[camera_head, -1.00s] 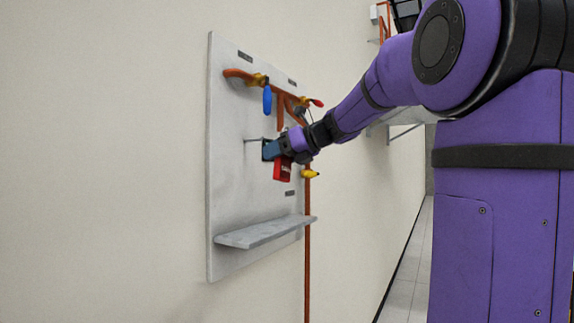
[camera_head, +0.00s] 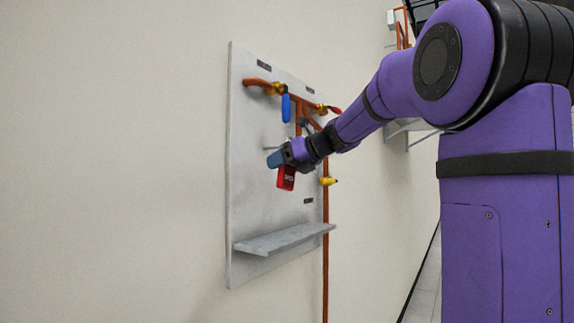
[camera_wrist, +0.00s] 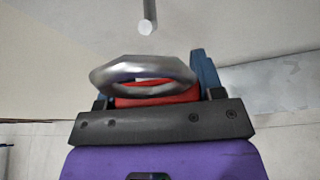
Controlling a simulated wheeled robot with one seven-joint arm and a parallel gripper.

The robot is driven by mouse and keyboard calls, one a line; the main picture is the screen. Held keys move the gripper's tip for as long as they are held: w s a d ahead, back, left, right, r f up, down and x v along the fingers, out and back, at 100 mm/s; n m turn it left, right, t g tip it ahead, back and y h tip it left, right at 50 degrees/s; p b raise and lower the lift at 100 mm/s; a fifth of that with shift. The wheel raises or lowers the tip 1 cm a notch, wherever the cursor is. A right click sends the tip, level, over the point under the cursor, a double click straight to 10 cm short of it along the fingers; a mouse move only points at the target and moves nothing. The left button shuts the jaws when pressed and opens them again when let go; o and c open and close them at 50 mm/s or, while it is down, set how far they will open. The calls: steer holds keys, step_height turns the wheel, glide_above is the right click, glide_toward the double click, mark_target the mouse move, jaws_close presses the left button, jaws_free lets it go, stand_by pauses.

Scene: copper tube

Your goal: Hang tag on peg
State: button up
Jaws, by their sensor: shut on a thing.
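A red tag (camera_head: 286,177) with pale lettering hangs below my gripper (camera_head: 275,160) in the head view. In the wrist view a metal ring (camera_wrist: 143,77) stands above the red body of the tag (camera_wrist: 155,95), between the blue-grey fingers. My gripper is shut on the tag. The peg (camera_wrist: 147,18) shows in the wrist view as a grey rod with a round end, just beyond the ring and apart from it. In the head view the peg (camera_head: 270,148) juts from the grey board, partly hidden by my gripper.
The grey board (camera_head: 250,200) is on the wall, with a shelf (camera_head: 285,240) at its lower part. Copper pipes (camera_head: 299,112), a blue valve handle (camera_head: 286,107), a red handle (camera_head: 335,111) and a yellow fitting (camera_head: 328,181) stand out near my gripper.

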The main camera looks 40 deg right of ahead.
mark_target(259, 174)
steer(key=shift+w+a+f, duration=0.1)
steer(key=shift+w+a, duration=0.15)
steer(key=shift+w, duration=0.45)
steer(key=shift+w+a+f, duration=0.1)
steer(key=shift+w+a, duration=0.15)
steer(key=shift+w, duration=0.4)
steer(key=shift+w+a, duration=0.25)
steer(key=shift+w, duration=0.45)
steer(key=shift+w+a+f, duration=0.15)
steer(key=shift+w+f, duration=0.1)
steer(key=shift+w, duration=0.05)
steer(key=shift+a+f, duration=0.1)
steer(key=shift+f, duration=0.25)
steer(key=o, duration=1)
steer(key=shift+w, duration=0.15)
steer(key=shift+f, duration=0.1)
